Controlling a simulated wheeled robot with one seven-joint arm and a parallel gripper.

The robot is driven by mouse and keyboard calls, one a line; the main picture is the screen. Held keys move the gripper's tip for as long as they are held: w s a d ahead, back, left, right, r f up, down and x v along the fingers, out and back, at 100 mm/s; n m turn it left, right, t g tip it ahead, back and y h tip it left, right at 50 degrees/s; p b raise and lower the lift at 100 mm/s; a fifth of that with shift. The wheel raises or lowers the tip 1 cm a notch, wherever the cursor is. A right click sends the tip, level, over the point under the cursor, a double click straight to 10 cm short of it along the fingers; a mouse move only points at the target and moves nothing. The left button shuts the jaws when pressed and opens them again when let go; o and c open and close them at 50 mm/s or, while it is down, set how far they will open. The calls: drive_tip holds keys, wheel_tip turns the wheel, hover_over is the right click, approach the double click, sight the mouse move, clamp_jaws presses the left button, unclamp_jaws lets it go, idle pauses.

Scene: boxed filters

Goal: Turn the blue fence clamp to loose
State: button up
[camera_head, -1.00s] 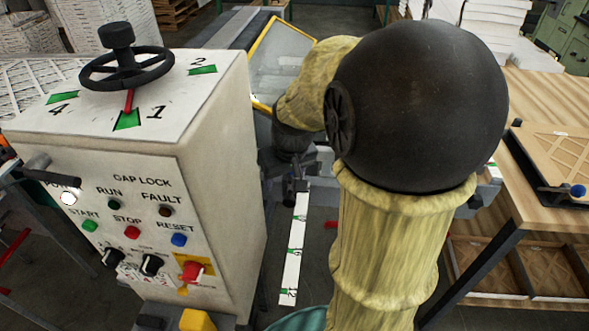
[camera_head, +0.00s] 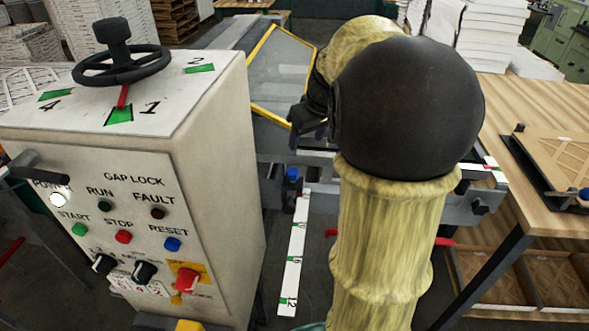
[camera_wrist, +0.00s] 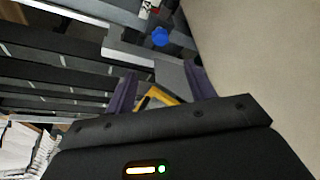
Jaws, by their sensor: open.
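The blue fence clamp (camera_head: 292,174) is a small blue knob at the top end of the white scale strip, to the right of the control cabinet. In the wrist view the blue clamp (camera_wrist: 160,37) sits on a grey rail beyond the fingertips. My gripper (camera_wrist: 160,82) is open, with its two purple fingers apart and nothing between them. The fingers are clear of the clamp. In the head view my gripper (camera_head: 312,128) is above and slightly right of the clamp, partly hidden by my arm. Which way the clamp is turned cannot be told.
The control cabinet (camera_head: 215,180) with its black handwheel (camera_head: 122,65) stands close on the left. The scale strip (camera_head: 293,260) runs towards me. A yellow-framed guard (camera_head: 283,75) stands behind the clamp. A wooden table (camera_head: 500,110) is on the right.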

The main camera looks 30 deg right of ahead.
sight(294, 172)
drive_tip(key=x, duration=1.5)
drive_tip(key=shift+f, duration=0.25)
drive_tip(key=shift+c, duration=0.2)
drive_tip(key=c, duration=0.9)
